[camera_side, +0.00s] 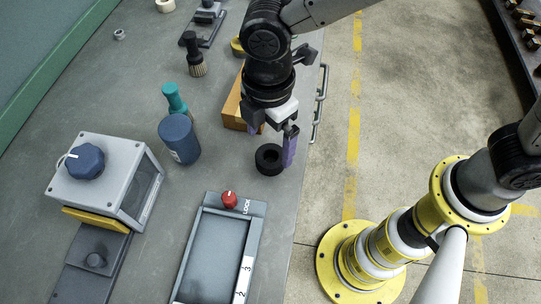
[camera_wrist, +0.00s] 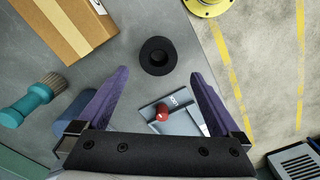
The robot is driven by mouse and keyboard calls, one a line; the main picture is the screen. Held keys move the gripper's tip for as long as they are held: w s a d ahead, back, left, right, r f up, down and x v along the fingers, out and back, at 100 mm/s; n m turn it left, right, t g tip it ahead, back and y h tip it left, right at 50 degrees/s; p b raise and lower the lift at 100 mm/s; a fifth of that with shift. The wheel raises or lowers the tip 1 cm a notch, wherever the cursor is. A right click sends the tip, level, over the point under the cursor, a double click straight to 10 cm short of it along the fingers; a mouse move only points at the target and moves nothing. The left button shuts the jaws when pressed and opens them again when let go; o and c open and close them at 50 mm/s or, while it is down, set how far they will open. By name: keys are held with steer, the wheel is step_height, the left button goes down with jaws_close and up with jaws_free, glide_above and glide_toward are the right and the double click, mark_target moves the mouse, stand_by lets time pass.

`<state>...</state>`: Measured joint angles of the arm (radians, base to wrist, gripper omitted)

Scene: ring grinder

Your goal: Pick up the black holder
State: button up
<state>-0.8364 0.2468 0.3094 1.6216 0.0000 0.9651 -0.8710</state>
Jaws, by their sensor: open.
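The black holder (camera_side: 269,159) is a short round black piece with a hole in its middle. It stands on the grey bench near the bench's right edge in the side view. In the wrist view the black holder (camera_wrist: 158,56) sits beyond the fingertips, roughly centred between them. My gripper (camera_side: 273,145) has two purple fingers and is above and beside the holder. In the wrist view my gripper (camera_wrist: 160,72) is open with nothing between its fingers. Whether a finger touches the holder cannot be told.
A tray with a red knob (camera_side: 229,199) lies in front. A blue cylinder (camera_side: 180,139), a teal-handled brush (camera_side: 174,98) and a grey box with a blue dial (camera_side: 86,162) stand left. A metal rail (camera_side: 320,100) runs along the bench edge.

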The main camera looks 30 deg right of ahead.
mark_target(270, 156)
steer(key=shift+w+d+f, duration=0.1)
steer(key=shift+d+f, duration=0.05)
steer(key=shift+f, duration=1.4)
steer(key=shift+w+d+f, duration=0.1)
steer(key=shift+d+f, duration=0.05)
steer(key=shift+f, duration=1.35)
steer(key=shift+r, duration=0.1)
steer(key=c, duration=1.4)
steer(key=shift+o, duration=0.2)
